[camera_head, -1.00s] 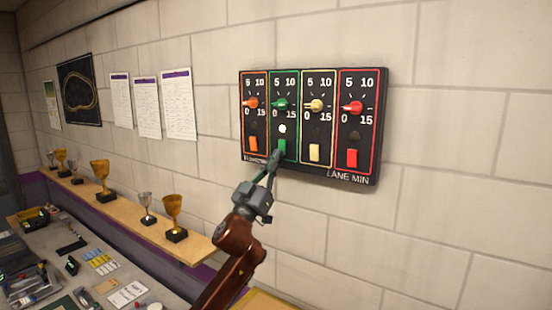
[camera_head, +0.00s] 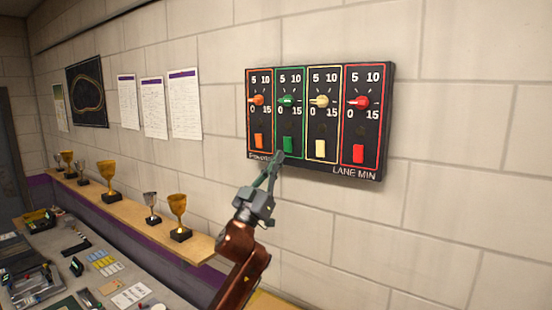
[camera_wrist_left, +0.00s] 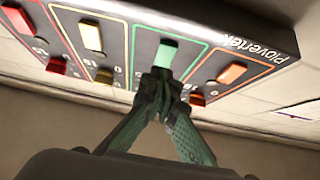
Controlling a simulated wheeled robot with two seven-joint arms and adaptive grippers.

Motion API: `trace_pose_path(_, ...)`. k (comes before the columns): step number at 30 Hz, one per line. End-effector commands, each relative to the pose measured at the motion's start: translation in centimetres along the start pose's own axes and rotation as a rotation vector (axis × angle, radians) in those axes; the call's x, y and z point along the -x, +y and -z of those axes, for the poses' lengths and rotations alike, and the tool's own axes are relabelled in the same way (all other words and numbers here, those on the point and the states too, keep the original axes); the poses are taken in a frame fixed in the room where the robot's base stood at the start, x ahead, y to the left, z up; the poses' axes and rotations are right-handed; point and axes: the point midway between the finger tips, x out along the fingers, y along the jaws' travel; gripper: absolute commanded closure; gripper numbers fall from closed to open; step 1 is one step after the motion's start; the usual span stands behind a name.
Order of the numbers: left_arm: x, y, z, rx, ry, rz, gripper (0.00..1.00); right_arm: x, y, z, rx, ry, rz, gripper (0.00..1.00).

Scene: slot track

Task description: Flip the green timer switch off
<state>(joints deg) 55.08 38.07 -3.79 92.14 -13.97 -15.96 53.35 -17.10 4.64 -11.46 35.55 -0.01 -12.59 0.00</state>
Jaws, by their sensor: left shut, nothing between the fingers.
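The black timer panel (camera_head: 384,120) is on the wall, with orange, green, cream and red columns. The green switch (camera_head: 288,143) sits low in the second column, under the green knob (camera_head: 287,100). The lamp spot above this switch is dark. My left gripper (camera_head: 278,156) is shut and empty, its tips just below the green switch at the panel's lower edge. In the left wrist view the green switch (camera_wrist_left: 166,52) shows just beyond the shut fingertips (camera_wrist_left: 159,76); I cannot tell whether they touch the panel. My right gripper is not in view.
The orange switch (camera_head: 259,141) and the cream switch (camera_head: 320,149) flank the green one; the red switch (camera_head: 358,153) is farther right. A wooden shelf (camera_head: 130,212) with several trophies runs along the wall at left, above a cluttered bench. The wall right of the panel is bare.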

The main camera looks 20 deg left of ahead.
Motion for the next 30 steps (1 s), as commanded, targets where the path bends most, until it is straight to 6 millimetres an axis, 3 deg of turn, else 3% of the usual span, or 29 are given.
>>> trace_pose_path(6,5.2,0.1,-1.3,0.002,-0.002,-0.002,1.00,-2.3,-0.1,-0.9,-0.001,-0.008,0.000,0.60)
trace_pose_path(12,8.5,0.1,-1.8,0.002,-0.001,-0.001,1.00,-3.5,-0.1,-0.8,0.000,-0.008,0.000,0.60)
trace_pose_path(18,9.9,0.1,-1.9,0.002,0.000,-0.001,1.00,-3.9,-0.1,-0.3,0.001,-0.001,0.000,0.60)
trace_pose_path(30,10.0,0.1,-1.9,0.002,0.000,-0.001,1.00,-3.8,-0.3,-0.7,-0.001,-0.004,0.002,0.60)
